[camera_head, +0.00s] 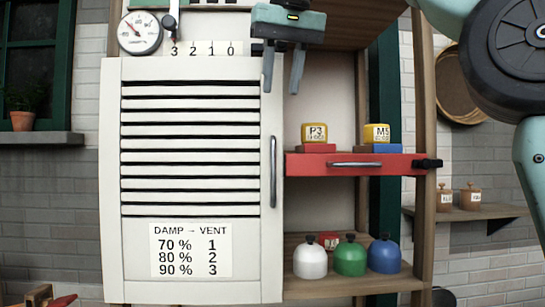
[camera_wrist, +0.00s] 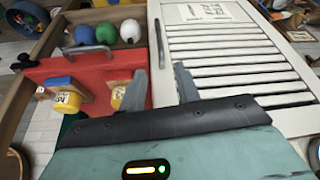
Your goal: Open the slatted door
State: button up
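The white slatted door (camera_head: 190,190) fills the left of the shelf in the head view and looks shut. Its label reads DAMP – VENT. A grey vertical handle (camera_head: 273,172) is on its right edge; it also shows in the wrist view (camera_wrist: 159,42). My gripper (camera_head: 282,85) is above the handle, near the door's top right corner, with fingers pointing down. The fingers are apart with nothing between them. In the wrist view the gripper (camera_wrist: 162,88) straddles the gap between the door and the red drawer, clear of the handle.
A red drawer front (camera_head: 370,165) with a grey handle sits right of the door, with yellow blocks P3 (camera_head: 315,132) and M5 (camera_head: 377,132) above it. White, green and blue knobbed domes (camera_head: 350,258) stand on the lower shelf. A gauge (camera_head: 140,33) is at top left.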

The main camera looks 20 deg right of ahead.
aim_at(274, 151)
jog(key=b+x, duration=0.1)
jog(key=x, duration=1.2)
jog(key=shift+f, duration=0.15)
grip_shut()
